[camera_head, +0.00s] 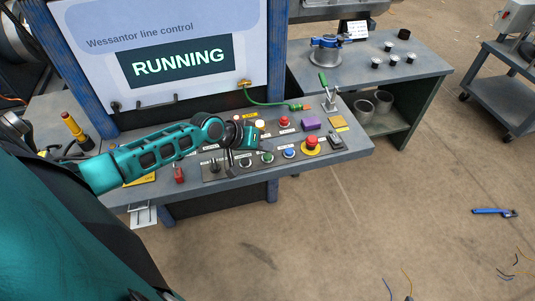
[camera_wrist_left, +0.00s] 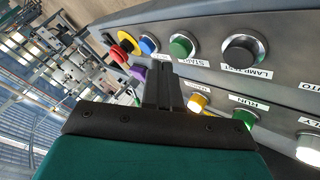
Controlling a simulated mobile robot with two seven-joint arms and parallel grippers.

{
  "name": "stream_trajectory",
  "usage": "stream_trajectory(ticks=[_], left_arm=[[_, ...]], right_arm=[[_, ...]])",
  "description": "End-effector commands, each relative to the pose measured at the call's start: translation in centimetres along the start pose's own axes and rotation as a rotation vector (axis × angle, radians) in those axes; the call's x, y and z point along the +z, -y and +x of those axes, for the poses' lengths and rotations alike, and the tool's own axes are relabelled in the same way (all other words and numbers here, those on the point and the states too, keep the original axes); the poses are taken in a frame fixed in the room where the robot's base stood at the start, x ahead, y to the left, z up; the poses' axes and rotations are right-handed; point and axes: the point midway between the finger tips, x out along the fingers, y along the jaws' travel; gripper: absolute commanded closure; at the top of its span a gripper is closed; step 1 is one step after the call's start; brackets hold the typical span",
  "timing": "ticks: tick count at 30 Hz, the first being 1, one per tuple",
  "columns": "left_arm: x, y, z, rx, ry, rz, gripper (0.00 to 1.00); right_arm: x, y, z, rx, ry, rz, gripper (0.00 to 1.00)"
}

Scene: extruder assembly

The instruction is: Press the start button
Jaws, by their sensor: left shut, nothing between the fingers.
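The green start button (camera_head: 267,158) is on the sloped control panel (camera_head: 335,148), between a black button and a blue button. In the left wrist view the green button (camera_wrist_left: 181,46) has a START label beside it. The screen (camera_head: 180,62) reads RUNNING. My right gripper is not in view.
Close by are the black LAMP TEST button (camera_wrist_left: 241,54), the blue button (camera_head: 289,153) and the red emergency stop (camera_head: 311,143) on yellow. A lit amber lamp (camera_wrist_left: 197,102) and a green RUN lamp (camera_wrist_left: 243,121) stand near the fingers.

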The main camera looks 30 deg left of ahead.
Motion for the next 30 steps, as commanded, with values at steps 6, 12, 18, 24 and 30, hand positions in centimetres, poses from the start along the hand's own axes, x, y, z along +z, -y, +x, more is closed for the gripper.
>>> stream_trajectory(ticks=[6,12,18,24,30], left_arm=[[-1.2,-1.2,-1.7,0.000,-0.001,0.000,1.00],[-2.1,-2.1,-2.9,0.001,-0.001,0.001,1.00],[-2.5,-2.5,-3.4,0.000,0.000,0.001,1.00],[-2.5,-2.5,-3.4,0.000,0.000,0.000,1.00],[-2.5,-2.5,-3.4,0.000,0.000,0.000,1.00]], right_arm=[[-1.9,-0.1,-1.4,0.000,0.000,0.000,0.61],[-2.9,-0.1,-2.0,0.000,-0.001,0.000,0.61],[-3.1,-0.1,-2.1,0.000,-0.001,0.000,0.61],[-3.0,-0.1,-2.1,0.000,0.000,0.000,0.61],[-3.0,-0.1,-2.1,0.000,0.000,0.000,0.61]])
